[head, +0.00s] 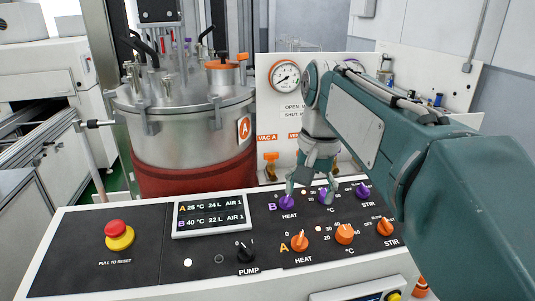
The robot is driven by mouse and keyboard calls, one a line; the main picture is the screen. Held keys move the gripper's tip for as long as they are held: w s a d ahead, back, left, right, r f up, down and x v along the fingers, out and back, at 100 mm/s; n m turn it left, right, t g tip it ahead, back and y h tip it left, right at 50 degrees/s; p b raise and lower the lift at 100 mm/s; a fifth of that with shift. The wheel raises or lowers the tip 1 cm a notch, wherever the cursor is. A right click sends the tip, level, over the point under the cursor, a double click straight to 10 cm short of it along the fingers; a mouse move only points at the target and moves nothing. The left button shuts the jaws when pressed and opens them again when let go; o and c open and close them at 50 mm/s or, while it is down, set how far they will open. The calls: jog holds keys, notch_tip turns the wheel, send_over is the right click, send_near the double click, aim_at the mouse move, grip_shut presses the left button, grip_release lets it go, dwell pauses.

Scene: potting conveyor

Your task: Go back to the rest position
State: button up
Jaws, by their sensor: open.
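My teal arm comes in from the right, and my gripper (311,191) hangs down over the control panel (215,258). Its fingers are spread apart with nothing between them. The left fingertip is close to the purple B HEAT knob (287,202). The right finger partly covers the purple °C knob (324,195). I cannot tell whether the fingertips touch either knob. The purple STR knob (362,189) stands clear to the right.
Orange A-row knobs (299,242), a black PUMP knob (246,252) and a red stop button (119,228) stick up from the panel. A display (210,216) reads A 25 °C, B 40 °C. Behind are a steel tank (185,130) and a gauge (285,76).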

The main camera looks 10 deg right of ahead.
jog(key=s+a+f+n+t, duration=0.1)
jog(key=s+f+n+t, duration=0.4)
jog(key=s+f, duration=0.7)
jog(key=shift+s+n+h, duration=0.4)
jog(key=shift+s+n, duration=0.1)
jog(key=shift+s, duration=0.4)
